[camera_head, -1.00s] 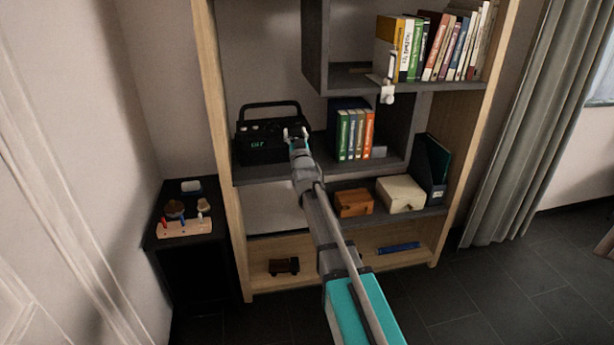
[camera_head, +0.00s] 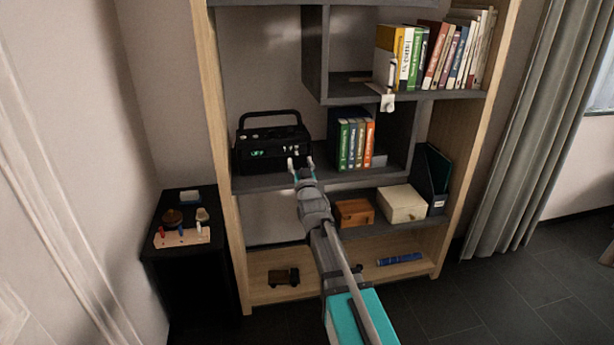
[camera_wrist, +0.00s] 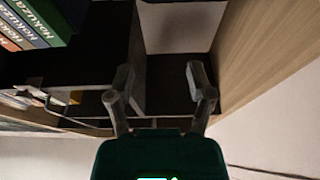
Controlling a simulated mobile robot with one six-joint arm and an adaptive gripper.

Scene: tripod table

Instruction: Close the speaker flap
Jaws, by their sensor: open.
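The speaker (camera_head: 268,134) is a black box with a carrying handle on top and green lit marks on its front. It stands on the middle shelf at the left in the head view. I cannot make out the flap or how far it is open. My gripper (camera_head: 301,161) is open and empty, in front of the speaker's lower right corner; I cannot tell if it touches. In the wrist view my gripper's fingers (camera_wrist: 159,90) are spread apart with nothing between them. I cannot pick out the speaker clearly there.
Upright books (camera_head: 356,143) stand on the shelf right of the speaker. A wooden box (camera_head: 354,212) and a pale box (camera_head: 402,203) sit on the shelf below. The shelf's wooden side panel (camera_head: 213,150) is left of the speaker. A small black table (camera_head: 180,262) stands lower left.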

